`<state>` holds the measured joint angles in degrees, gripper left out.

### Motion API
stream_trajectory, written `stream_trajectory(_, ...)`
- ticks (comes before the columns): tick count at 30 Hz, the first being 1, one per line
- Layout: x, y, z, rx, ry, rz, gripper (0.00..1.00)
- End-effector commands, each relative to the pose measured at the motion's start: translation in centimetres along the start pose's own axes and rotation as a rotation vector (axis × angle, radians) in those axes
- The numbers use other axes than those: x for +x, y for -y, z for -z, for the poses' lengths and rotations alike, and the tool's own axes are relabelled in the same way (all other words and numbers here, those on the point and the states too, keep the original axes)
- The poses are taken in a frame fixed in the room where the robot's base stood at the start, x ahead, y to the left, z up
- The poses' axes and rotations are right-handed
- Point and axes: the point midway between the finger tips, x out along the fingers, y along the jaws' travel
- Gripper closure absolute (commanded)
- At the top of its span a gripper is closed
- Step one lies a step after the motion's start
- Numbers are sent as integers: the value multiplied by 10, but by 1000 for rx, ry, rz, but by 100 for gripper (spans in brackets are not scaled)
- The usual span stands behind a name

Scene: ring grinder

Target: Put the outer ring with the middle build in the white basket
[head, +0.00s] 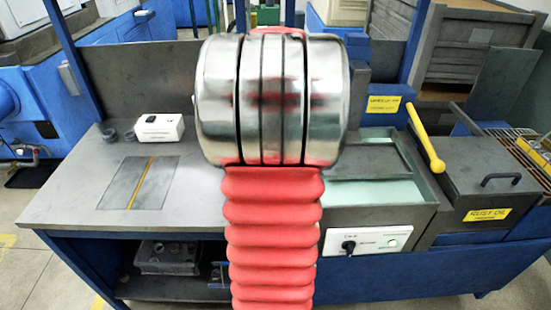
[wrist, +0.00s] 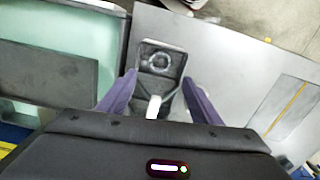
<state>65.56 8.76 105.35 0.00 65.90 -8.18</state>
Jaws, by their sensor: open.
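In the wrist view, a grey ring (wrist: 158,62) lies flat on a dark square fixture (wrist: 148,47) on the bench. I cannot tell whether it is the outer ring of the middle build. My gripper (wrist: 159,77) is open, its two purple fingers spread on either side of the fixture's near part. Nothing is held between them. A small white part (wrist: 153,107) shows between the fingers, closer to the gripper body. In the head view, my arm hides the fixture and my gripper. A small white box (head: 159,129) with a black item on top stands at the back left; I cannot tell whether it is the basket.
Two small dark rings (head: 108,134) sit left of the white box. A plate with a yellow line (head: 139,183) lies on the left of the bench (head: 70,200). On the right are a pale green basin (head: 375,190), a yellow handle (head: 426,140) and a lidded box (head: 485,165).

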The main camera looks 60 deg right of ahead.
Motion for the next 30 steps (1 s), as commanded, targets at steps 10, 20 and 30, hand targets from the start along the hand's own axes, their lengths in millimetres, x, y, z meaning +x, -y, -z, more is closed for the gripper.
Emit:
stream_trajectory(10,-1,2,0,-4,-2,0,41)
stream_trajectory(20,-25,80,-24,-147,-72,-4,41)
stream_trajectory(30,-52,184,-90,-377,-186,18,41)
